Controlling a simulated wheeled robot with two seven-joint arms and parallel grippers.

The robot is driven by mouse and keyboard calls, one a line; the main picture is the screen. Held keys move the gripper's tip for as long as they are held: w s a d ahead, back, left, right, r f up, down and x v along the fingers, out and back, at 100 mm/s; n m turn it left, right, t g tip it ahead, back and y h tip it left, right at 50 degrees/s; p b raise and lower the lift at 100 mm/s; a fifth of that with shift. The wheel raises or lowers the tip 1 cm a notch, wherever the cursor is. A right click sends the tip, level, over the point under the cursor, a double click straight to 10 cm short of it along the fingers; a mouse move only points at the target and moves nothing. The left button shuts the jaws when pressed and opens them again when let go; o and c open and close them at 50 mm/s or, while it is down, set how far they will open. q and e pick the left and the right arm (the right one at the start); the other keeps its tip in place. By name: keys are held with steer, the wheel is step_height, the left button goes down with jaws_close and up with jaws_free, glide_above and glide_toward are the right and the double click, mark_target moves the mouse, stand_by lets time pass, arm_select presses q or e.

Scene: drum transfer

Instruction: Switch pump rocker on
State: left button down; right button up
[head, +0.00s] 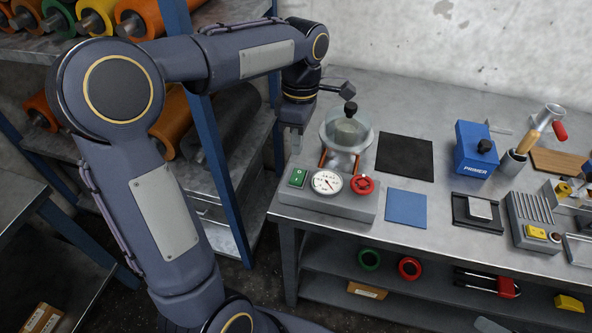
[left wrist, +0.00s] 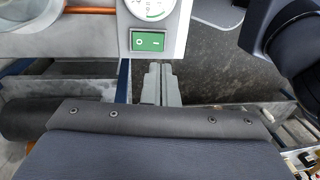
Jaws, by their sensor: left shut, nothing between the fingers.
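The pump rocker (head: 298,177) is a green switch on the left end of a grey control box (head: 325,199), beside a round gauge (head: 327,182) and a red knob (head: 363,185). In the left wrist view the rocker (left wrist: 148,41) shows as a green plate with white marks, just ahead of my fingertips. Which side of it is pressed cannot be told. My left gripper (head: 291,148) is shut and empty, pointing down above and behind the box. It also shows in the left wrist view (left wrist: 158,72), apart from the rocker as far as I can see. My right gripper is out of view.
A glass vessel (head: 346,131) with a black knob stands behind the box. A black mat (head: 405,157), a blue mat (head: 406,208) and a blue primer box (head: 476,150) lie to the right on the bench. A shelf rack with rolls stands at the left.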

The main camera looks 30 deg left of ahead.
mark_target(295, 180)
arm_select(q)
steer(key=f, duration=0.5)
steer(key=s+f, duration=0.1)
steer(key=f, duration=0.2)
steer(key=shift+s+d+f, duration=0.1)
steer(key=shift+d, duration=0.05)
steer(key=f+b, duration=0.1)
steer(key=b, duration=0.1)
steer(key=shift+s+f+t+b, duration=0.1)
steer(key=shift+f+t+b, duration=0.05)
steer(key=shift+t+b, duration=0.2)
steer(key=shift+r+p, duration=0.45)
steer(key=shift+p, duration=0.1)
steer(key=shift+w+r, duration=0.1)
steer(key=shift+w, duration=0.1)
steer(key=shift+w+r+p, duration=0.1)
steer(key=shift+w+p, duration=0.4)
steer(key=shift+w, duration=0.05)
